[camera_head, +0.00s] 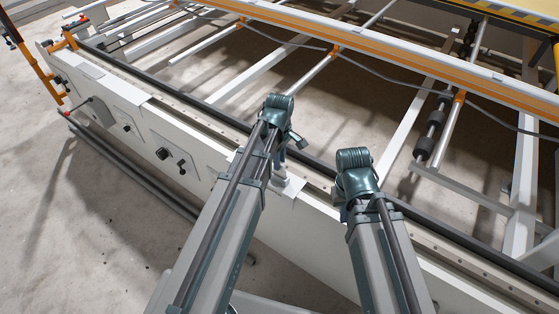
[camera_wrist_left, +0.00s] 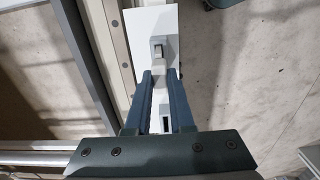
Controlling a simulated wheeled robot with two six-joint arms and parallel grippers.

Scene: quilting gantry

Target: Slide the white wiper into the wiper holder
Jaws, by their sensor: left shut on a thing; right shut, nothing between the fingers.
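My left gripper (camera_wrist_left: 161,76) points down at the machine's side rail and is shut on a pale narrow piece, which I take to be the white wiper (camera_wrist_left: 160,88). Most of the wiper is hidden between the two blue-grey fingers. Just past the fingertips is a white plate (camera_wrist_left: 143,22) with a small grey block (camera_wrist_left: 158,46), apparently the wiper holder. I cannot tell whether wiper and holder touch. In the head view my left gripper (camera_head: 281,153) is over a white part (camera_head: 287,186) on the rail. My right gripper (camera_head: 342,207) is shut and empty, its fingers largely hidden by its wrist.
The long white machine side (camera_head: 210,165) carries knobs and runs diagonally under both grippers. Behind it are a dark rail, open frame bars and an orange beam (camera_head: 390,65). The concrete floor (camera_head: 90,220) at left is mostly clear.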

